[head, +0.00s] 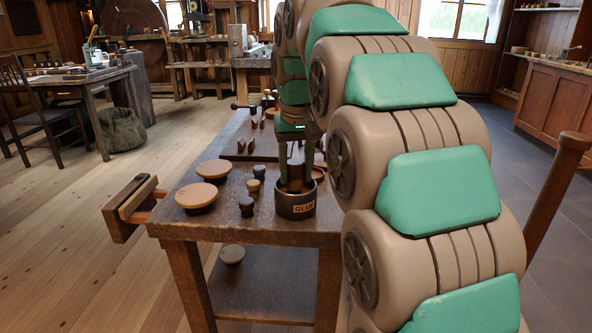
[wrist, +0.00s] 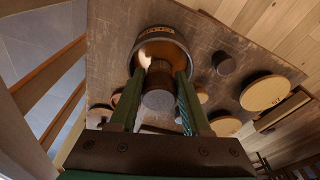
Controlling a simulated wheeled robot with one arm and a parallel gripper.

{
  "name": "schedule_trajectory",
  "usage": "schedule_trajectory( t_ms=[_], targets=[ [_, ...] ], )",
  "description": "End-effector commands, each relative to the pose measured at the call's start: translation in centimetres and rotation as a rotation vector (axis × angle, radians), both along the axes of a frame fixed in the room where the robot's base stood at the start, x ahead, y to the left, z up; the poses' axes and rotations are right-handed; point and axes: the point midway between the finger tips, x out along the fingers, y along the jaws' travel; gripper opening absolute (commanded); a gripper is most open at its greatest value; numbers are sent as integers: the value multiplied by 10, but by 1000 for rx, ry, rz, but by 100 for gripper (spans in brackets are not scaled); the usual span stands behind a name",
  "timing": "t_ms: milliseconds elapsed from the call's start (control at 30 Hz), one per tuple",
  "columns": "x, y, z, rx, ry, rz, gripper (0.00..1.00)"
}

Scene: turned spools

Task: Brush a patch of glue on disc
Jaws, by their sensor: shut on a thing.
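The glue pot (head: 296,210), a dark round pot with a GLUE label, stands near the front right of the bench. It also shows in the wrist view (wrist: 162,34). My gripper (head: 297,182) points down over the pot with its green fingers reaching to its mouth. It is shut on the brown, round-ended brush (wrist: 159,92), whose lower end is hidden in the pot. Two pale-topped discs, a farther one (head: 214,169) and a nearer one (head: 196,195), lie left of the pot. I see no clear glue patch on either.
Small dark and tan spool pieces (head: 247,207) stand between the discs and the pot. A wooden vise (head: 130,208) juts from the bench's left end. Several small pieces stand farther back on the bench (head: 222,222). My arm hides the bench's right side.

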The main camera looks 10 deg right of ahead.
Motion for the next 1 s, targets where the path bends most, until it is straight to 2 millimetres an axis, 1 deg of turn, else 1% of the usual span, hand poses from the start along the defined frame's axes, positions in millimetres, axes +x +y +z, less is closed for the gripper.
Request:
schedule_trajectory(
  t_ms=[367,1000],
  targets=[
    [0,0,-1,0,0,0,3],
    [0,0,-8,0,0,0,3]
  ],
)
